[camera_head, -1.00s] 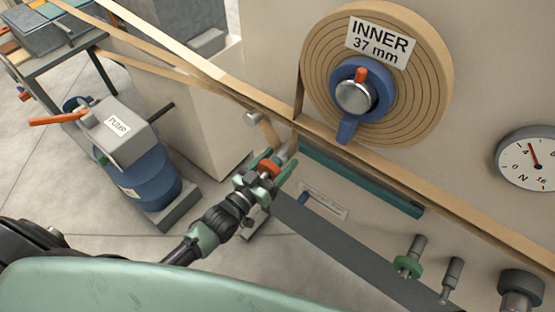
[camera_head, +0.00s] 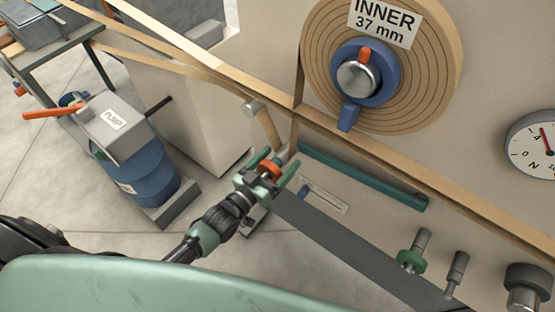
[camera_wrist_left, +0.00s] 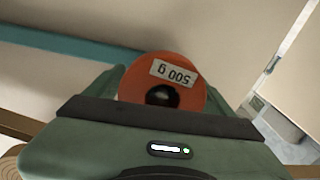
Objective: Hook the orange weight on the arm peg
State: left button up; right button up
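The orange weight (camera_head: 269,169) is a round disc between the fingers of my left gripper (camera_head: 277,164). In the left wrist view, the weight (camera_wrist_left: 190,92) has a dark central hole and an upside-down "500 g" label, and the fingers flank it closely on both sides. The gripper looks shut on it. A tan arm (camera_head: 266,128) with a grey roller (camera_head: 253,107) slopes down from the strip toward the gripper. Its lower end and any peg there are hidden behind the gripper and weight, so I cannot tell whether they touch. My right gripper is out of view.
A wound coil (camera_head: 440,60) labelled "INNER 37 mm" is above right on the panel. A tan strip (camera_head: 400,157) crosses in front of the panel. A teal bar (camera_head: 365,179), a green-collared peg (camera_head: 411,261) and a gauge (camera_head: 535,150) lie right. A blue drum (camera_head: 146,178) stands left.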

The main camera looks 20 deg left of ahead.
pick_arm(q)
jog(key=shift+s+a+f, duration=0.1)
jog(key=shift+s+a, duration=0.05)
jog(key=shift+s, duration=0.2)
jog(key=v, duration=0.7)
jog(key=shift+s, duration=0.15)
